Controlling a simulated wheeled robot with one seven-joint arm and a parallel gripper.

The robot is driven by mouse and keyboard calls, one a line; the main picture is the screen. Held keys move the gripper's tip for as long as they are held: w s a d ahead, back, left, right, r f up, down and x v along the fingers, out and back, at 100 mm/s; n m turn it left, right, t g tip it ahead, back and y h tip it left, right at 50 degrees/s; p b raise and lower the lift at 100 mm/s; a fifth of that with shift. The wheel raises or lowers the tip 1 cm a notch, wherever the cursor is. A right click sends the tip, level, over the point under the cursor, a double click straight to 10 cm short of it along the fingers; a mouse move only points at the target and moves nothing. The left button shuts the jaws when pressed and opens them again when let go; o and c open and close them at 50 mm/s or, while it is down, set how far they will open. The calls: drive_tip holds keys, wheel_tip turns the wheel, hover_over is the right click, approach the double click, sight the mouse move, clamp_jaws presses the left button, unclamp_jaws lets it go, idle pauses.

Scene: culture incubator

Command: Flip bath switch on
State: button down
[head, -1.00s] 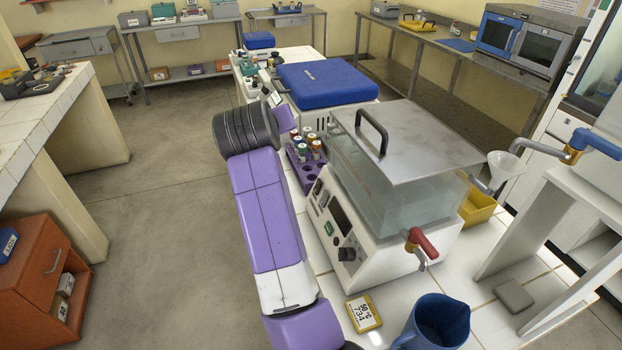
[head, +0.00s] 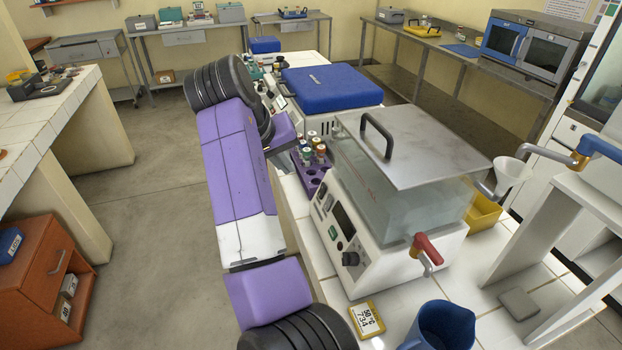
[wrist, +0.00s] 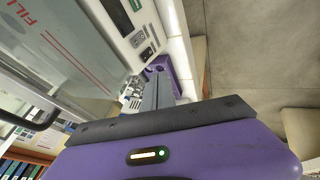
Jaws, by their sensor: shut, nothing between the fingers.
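The water bath (head: 395,225) stands on the white tiled bench in the head view, with a clear tank, a metal lid (head: 420,150) and a white front panel. The panel carries a dark display (head: 344,220), small controls and a black knob (head: 350,258). In the wrist view the panel (wrist: 125,30) is at the upper middle, beside the clear tank with red lettering. I cannot tell which small control is the switch, or its position. My gripper (wrist: 158,80) is shut and empty, apart from the panel.
A purple tube rack (head: 312,180) stands beside the bath, and it shows beyond my fingertips in the wrist view (wrist: 160,66). A red-handled tap (head: 426,248) sticks out from the bath. A blue jug (head: 440,328) and a yellow timer (head: 366,320) are in front. Floor lies left.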

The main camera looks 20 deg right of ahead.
drive_tip(key=p, duration=0.1)
approach(321, 188)
wheel_tip(321, 188, down, 3)
drive_tip(key=w+a, duration=0.2)
drive_tip(key=shift+w+d+f+p, duration=0.1)
drive_tip(key=shift+d+f+p, duration=0.2)
drive_tip(key=shift+d, duration=0.4)
drive_tip(key=shift+s+d+f+p, duration=0.1)
drive_tip(key=shift+d+f+p, duration=0.15)
drive_tip(key=shift+d, duration=0.45)
drive_tip(key=shift+w+d+f+p, duration=0.1)
drive_tip(key=shift+d+f+p, duration=0.2)
drive_tip(key=shift+d, duration=0.35)
drive_tip(key=shift+d, duration=0.25)
drive_tip(key=shift+a+f, duration=0.1)
drive_tip(key=shift+a, duration=0.05)
drive_tip(key=shift+a+f, duration=0.3)
drive_tip(key=shift+a, duration=0.25)
